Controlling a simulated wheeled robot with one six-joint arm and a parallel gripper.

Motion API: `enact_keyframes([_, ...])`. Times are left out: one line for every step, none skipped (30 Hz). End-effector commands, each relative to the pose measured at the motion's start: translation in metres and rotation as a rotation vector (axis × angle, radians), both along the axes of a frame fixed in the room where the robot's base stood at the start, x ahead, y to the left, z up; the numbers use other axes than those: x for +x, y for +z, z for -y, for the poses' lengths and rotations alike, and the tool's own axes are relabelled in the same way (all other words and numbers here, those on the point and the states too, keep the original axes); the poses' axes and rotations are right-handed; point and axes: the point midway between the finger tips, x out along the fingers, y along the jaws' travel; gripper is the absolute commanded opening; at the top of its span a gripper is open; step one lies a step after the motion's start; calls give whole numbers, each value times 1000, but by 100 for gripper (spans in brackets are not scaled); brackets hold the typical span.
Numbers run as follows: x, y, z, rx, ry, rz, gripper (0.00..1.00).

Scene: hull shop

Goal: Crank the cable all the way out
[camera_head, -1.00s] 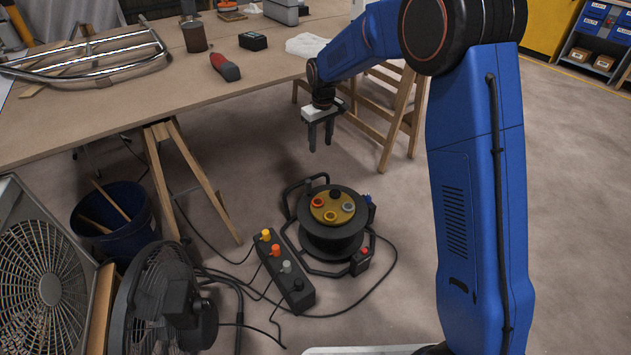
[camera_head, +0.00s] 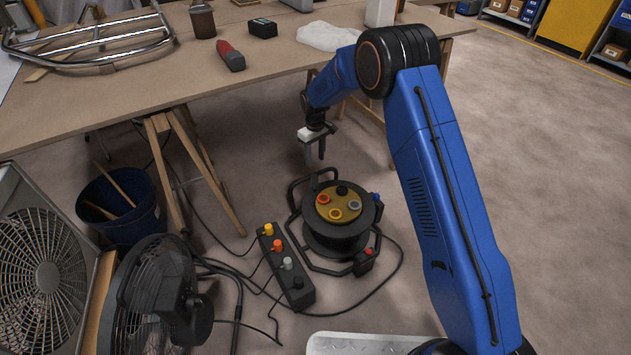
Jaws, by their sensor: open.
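The black cable reel (camera_head: 336,236) stands on the floor in its tubular frame. Its top disc is yellow with coloured sockets, and a dark knob (camera_head: 342,190) shows at the disc's far edge. I cannot tell which part is the crank. A dark cable (camera_head: 398,262) runs along the floor around the reel's right side. My gripper (camera_head: 314,158) is open and empty, pointing down above the back of the reel, apart from it.
A power strip (camera_head: 287,268) with coloured plugs lies left of the reel. A black fan (camera_head: 155,295), a box fan (camera_head: 45,265) and a blue bucket (camera_head: 120,212) stand further left. The workbench (camera_head: 130,85) is behind. Floor at right is clear.

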Motion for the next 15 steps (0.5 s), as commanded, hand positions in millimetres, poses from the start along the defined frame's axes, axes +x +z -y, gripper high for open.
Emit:
enact_keyframes([-1, -10, 0, -1, 0, -3, 43])
enact_keyframes([-1, -15, 0, -1, 0, -2, 43])
enact_keyframes([-1, -23, 0, -1, 0, -2, 43])
enact_keyframes([-1, -28, 0, -1, 0, -3, 43])
enact_keyframes([-1, -33, 0, -1, 0, -3, 43])
enact_keyframes([-1, -40, 0, -1, 0, -2, 43])
enact_keyframes([-1, -46, 0, -1, 0, -2, 43])
enact_keyframes([-1, -51, 0, -1, 0, -3, 43])
enact_keyframes([-1, -58, 0, -1, 0, -3, 43])
enact_keyframes([-1, -63, 0, -1, 0, -2, 43])
enact_keyframes([-1, -68, 0, -1, -1, -2, 43])
enact_keyframes([-1, -76, 0, -1, 0, -3, 43])
enact_keyframes([-1, -81, 0, -1, 0, -3, 43])
enact_keyframes([-1, -86, 0, -1, -1, -2, 43])
enact_keyframes([-1, -93, 0, -1, -1, -2, 43])
